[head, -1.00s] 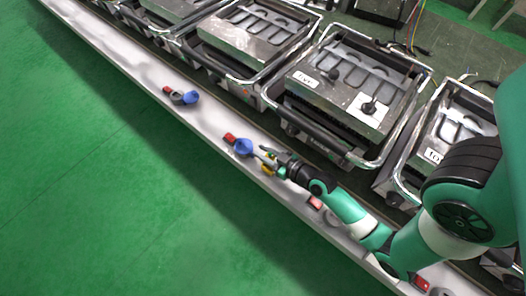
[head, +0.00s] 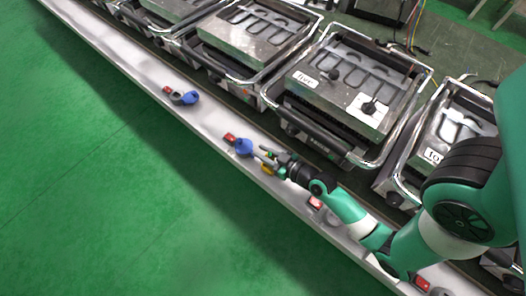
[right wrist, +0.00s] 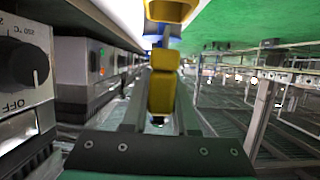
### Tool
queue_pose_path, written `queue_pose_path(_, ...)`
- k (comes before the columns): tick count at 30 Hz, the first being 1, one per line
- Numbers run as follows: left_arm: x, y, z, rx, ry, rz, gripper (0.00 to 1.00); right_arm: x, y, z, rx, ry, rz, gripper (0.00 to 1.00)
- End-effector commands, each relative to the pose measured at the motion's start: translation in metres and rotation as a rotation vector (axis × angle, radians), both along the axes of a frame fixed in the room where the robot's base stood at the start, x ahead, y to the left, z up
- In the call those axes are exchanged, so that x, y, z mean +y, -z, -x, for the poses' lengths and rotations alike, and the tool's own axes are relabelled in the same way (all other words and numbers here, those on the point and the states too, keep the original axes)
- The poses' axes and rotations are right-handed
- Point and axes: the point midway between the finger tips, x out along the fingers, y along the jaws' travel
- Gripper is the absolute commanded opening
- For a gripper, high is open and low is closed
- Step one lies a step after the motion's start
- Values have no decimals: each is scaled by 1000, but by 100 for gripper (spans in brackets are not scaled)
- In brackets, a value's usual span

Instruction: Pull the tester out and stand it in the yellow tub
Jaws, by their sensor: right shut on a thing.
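My right gripper (head: 273,157) is low over the pale ledge, just right of a blue socket (head: 244,147). In the right wrist view its fingers (right wrist: 161,100) are shut on the tester (right wrist: 162,88), whose yellow body lies between them. The tester points toward something blue (right wrist: 155,45), partly hidden behind it; I cannot tell whether its tip is still inside. The yellow tub (head: 267,169) is small and sits at the ledge's front edge, just below the gripper. It also seems to show as a yellow rim at the top of the wrist view (right wrist: 171,10). My left gripper is out of view.
The narrow ledge (head: 210,120) carries red switches (head: 230,137) and another blue socket (head: 190,97). Metal grill units with handle bars (head: 345,85) stand close behind it. Open green floor (head: 110,170) lies in front.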

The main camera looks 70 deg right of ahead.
Motion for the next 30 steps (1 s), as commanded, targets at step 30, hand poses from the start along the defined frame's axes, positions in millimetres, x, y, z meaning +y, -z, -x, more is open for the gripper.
queue_pose_path(30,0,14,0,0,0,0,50,0,14,0,-1,0,0,0)
